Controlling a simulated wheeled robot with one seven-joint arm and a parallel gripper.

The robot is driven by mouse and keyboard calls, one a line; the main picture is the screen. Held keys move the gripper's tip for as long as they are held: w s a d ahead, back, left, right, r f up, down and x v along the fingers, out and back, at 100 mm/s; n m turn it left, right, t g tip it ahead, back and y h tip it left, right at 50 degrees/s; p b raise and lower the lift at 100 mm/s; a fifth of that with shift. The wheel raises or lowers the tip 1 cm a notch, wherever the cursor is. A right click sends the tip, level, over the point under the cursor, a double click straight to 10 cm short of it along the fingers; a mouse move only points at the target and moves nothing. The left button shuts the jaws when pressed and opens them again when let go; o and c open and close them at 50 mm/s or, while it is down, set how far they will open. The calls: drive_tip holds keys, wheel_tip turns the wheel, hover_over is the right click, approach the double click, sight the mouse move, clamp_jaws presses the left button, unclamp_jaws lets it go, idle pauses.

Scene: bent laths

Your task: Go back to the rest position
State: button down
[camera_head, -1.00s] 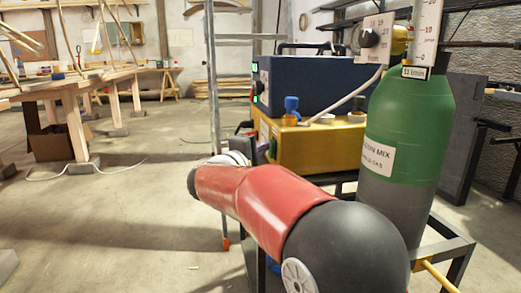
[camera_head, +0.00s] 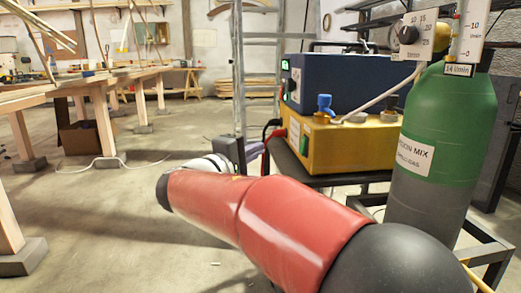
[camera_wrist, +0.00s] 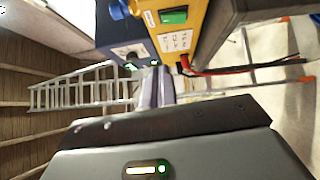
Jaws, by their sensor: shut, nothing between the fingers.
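My gripper (camera_wrist: 154,90) shows in the wrist view with its grey fingers together and nothing between them. They point toward the blue box and the yellow unit. In the head view my red arm reaches from the lower right toward the left. Beyond it my gripper (camera_head: 250,150) shows small and partly hidden, just left of the yellow unit. I cannot tell whether it touches anything there.
A cart carries the yellow unit (camera_head: 335,145), the blue box (camera_head: 345,82) and red and black cables. A green gas cylinder (camera_head: 450,105) stands at right. A ladder (camera_head: 238,75) is behind. A workbench (camera_head: 85,80) stands at left; open floor (camera_head: 90,215) lies between.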

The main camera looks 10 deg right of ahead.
drive_tip(key=s+d+f+m+g+y+p, duration=0.35)
drive_tip(key=s+d+f+g, duration=0.25)
drive_tip(key=s+d, duration=0.65)
drive_tip(key=s+a+f+m+y+p, duration=0.1)
drive_tip(key=s+a+f+m+y, duration=0.1)
drive_tip(key=s, duration=0.6)
drive_tip(key=s+a+f+m+g+y+p, duration=0.1)
drive_tip(key=s+a+f+m+y+p, duration=0.1)
drive_tip(key=s+f+m+y, duration=0.2)
drive_tip(key=s+f+y, duration=0.3)
drive_tip(key=s, duration=0.1)
drive_tip(key=shift+s+a+f+g+y, duration=0.15)
drive_tip(key=shift+s+a+g+y, duration=0.15)
drive_tip(key=shift+s+a+y, duration=0.1)
